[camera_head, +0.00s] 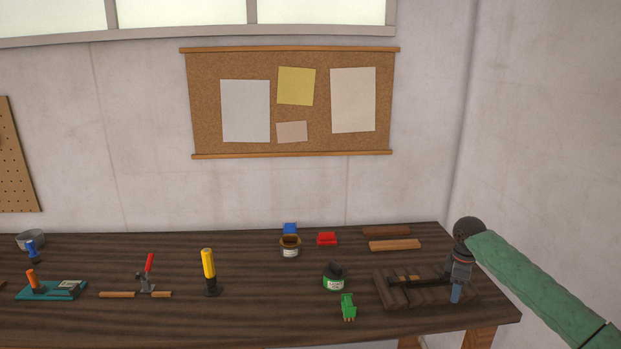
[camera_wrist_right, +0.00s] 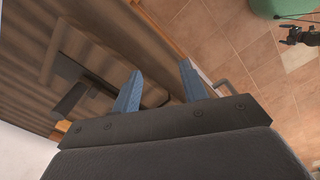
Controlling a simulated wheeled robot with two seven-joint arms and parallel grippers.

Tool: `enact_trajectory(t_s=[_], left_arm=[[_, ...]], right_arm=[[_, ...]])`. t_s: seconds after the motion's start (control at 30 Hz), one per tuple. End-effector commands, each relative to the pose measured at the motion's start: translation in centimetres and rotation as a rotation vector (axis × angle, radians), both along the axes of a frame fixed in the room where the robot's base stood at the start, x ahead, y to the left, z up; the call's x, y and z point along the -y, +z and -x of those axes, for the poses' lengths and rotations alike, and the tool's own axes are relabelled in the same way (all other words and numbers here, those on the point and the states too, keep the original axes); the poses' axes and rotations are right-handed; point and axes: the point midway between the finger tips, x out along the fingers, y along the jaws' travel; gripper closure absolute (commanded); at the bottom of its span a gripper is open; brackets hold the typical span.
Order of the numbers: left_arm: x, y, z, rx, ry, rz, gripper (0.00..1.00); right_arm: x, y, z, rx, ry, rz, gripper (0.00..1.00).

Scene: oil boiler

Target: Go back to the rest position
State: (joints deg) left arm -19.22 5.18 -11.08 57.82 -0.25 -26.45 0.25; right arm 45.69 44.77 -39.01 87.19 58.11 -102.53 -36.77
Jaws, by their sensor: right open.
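My right gripper (camera_head: 456,292) is over the right end of the workbench (camera_head: 240,318), at the end of my green-sleeved arm. Its blue fingers point down beside a dark slatted wooden block (camera_head: 388,294). In the right wrist view the two blue fingers stand apart, with nothing between the tips (camera_wrist_right: 160,80). A dark, long tool (camera_head: 412,279) lies on the block; part of it is hidden by the gripper. My left gripper does not show in the head view.
A green-labelled can (camera_head: 334,280), a green piece (camera_head: 348,307), a brown jar (camera_head: 290,246) and a yellow-handled tool (camera_head: 209,272) stand on the bench. Wood strips (camera_head: 394,245) lie behind the block. A wall is close on the right. Tiled floor (camera_wrist_right: 225,45) shows beyond the bench edge.

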Motion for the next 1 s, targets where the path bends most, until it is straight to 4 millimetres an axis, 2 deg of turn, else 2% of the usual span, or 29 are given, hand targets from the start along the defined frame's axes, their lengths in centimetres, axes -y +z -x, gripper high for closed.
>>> enact_trajectory(t_s=[0.17, 0.37, 0.5, 0.7, 1.0], left_arm=[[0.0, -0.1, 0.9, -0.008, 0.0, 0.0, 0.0], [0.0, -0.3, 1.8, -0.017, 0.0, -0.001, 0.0], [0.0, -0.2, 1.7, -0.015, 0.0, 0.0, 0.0], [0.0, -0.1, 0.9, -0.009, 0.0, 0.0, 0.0], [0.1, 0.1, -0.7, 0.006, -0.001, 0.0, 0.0]], right_arm=[[-3.4, -3.4, 1.8, 0.007, 0.008, -0.004, 0.57], [-8.9, -8.5, 5.4, 0.026, 0.004, -0.02, 0.57], [-12.6, -11.7, 8.6, 0.046, -0.009, -0.041, 0.57], [-17.2, -15.3, 13.5, 0.077, -0.052, -0.078, 0.57], [-22.3, -18.8, 21.4, 0.122, -0.16, -0.14, 0.57]])
